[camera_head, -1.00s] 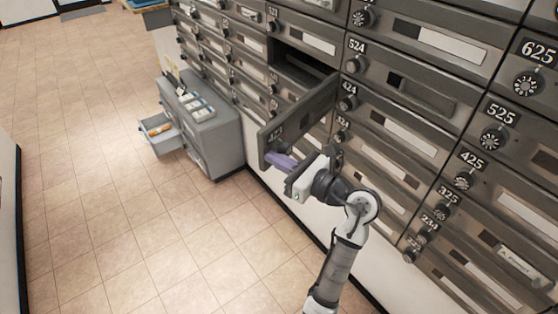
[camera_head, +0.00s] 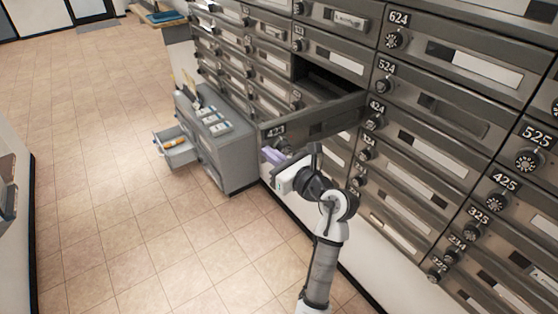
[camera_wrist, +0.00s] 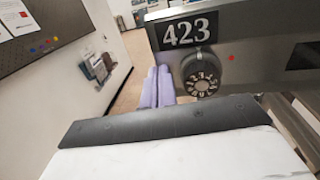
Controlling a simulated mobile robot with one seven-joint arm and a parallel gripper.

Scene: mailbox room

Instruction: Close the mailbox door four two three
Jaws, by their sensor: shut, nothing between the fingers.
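Mailbox door 423 (camera_head: 318,121) stands open, swung out from the wall on its right-hand side. Its dark opening (camera_head: 322,84) shows behind it. In the wrist view its number plate (camera_wrist: 188,31) and round dial (camera_wrist: 201,72) are close, at the upper right. My gripper (camera_head: 271,155) is shut and empty, with purple fingers beside the door's free end, just below the number. In the wrist view the fingers (camera_wrist: 157,88) lie just left of the dial. I cannot tell whether they touch the door.
A grey cabinet (camera_head: 222,150) with an open drawer (camera_head: 177,153) stands on the floor left of the door. Other mailboxes, such as 424 (camera_head: 375,119), fill the wall and look shut. The tiled floor (camera_head: 110,200) at left is clear.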

